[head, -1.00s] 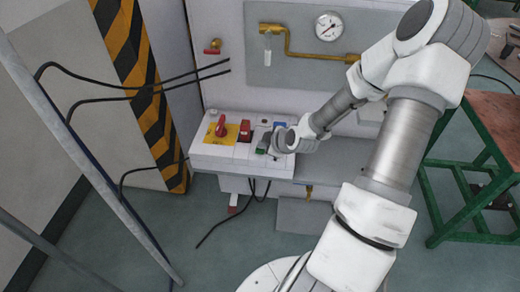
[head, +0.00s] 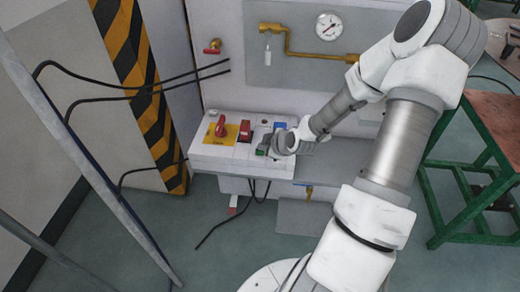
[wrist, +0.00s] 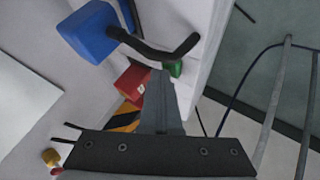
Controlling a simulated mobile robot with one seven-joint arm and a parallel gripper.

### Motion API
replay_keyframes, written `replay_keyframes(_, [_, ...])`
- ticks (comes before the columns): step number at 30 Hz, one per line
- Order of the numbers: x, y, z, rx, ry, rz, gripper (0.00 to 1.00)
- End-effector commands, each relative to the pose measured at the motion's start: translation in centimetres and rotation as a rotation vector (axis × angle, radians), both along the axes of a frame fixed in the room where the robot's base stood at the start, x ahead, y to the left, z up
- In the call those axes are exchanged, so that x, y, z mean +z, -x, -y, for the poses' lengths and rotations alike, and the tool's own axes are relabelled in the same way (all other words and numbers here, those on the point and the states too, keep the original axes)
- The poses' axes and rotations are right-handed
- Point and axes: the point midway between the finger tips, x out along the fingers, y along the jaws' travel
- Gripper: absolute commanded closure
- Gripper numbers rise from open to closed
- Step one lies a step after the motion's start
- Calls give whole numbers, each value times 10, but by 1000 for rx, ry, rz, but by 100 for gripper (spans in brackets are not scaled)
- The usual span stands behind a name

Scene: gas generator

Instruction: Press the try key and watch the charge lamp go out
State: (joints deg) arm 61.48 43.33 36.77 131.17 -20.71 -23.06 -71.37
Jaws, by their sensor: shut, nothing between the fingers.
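A light control box (head: 205,161) carries a red rotary handle (head: 221,126) on a yellow plate, a red block-shaped switch (head: 245,130), a green key (head: 261,152) and a blue block (head: 279,126). My gripper (head: 268,148) is shut and empty, low over the box at the green key, partly covering it. In the wrist view the shut fingers (wrist: 159,78) end close beside the green key (wrist: 176,68); contact cannot be told. The red switch (wrist: 132,82) and blue block (wrist: 87,31) lie left of them. I cannot make out which part is the try key or the charge lamp.
Black cables (head: 150,95) run at the left by a striped post (head: 130,65). A brass pipe (head: 290,45) and a gauge (head: 329,26) are on the panel behind. A green-framed table (head: 490,115) stands at the right. A dark curved bar (wrist: 155,49) crosses near my fingers.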

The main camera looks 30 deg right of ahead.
Motion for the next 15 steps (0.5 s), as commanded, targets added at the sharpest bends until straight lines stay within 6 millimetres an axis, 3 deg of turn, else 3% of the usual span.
replay_keyframes(15, [18, 0, 0, 1, 0, -1, 100])
